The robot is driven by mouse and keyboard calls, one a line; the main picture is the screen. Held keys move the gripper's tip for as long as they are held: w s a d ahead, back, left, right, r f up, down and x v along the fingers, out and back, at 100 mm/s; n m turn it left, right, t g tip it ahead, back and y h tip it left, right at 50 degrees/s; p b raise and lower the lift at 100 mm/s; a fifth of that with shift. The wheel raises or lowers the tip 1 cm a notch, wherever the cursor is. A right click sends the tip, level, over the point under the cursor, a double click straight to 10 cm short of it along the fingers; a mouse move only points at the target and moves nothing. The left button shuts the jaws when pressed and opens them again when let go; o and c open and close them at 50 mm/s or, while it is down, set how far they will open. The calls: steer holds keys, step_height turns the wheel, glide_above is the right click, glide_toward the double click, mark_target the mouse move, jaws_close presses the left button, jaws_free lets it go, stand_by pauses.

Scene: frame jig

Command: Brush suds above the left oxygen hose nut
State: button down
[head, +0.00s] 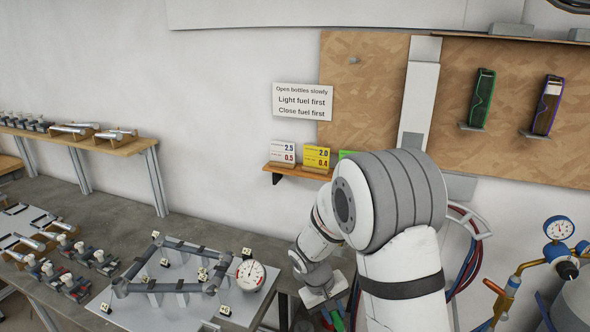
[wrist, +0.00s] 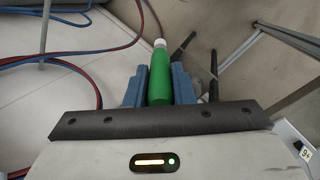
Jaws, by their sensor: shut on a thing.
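My gripper (wrist: 160,82) is shut on a green cylindrical handle (wrist: 160,78) with a pale collar at its far end, between blue fingers in the wrist view. It may be the suds brush; no bristles can be made out. In the head view my gripper is low at the centre, partly cut off by the lower edge. A red hose (wrist: 151,15) runs near the handle's far end, and blue hoses (wrist: 50,50) lie at the upper left. A regulator with a gauge (head: 558,230) stands at the far right in the head view. I cannot make out the left oxygen hose nut.
Red and blue hoses (head: 468,262) hang in a loop right of my arm. A grey bench (head: 150,225) on the left carries a tube frame jig (head: 165,270), a dial gauge (head: 250,275) and several clamps. A small shelf (head: 296,172) with cards is on the wall behind.

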steer(key=w+d+f+m+g, duration=0.1)
steer(key=w+d+f+m, duration=0.1)
steer(key=d+f, duration=0.3)
steer(key=shift+d+f+m, duration=0.4)
steer(key=shift+f+m, duration=0.4)
steer(key=shift+f, duration=0.05)
steer(key=shift+a, duration=0.1)
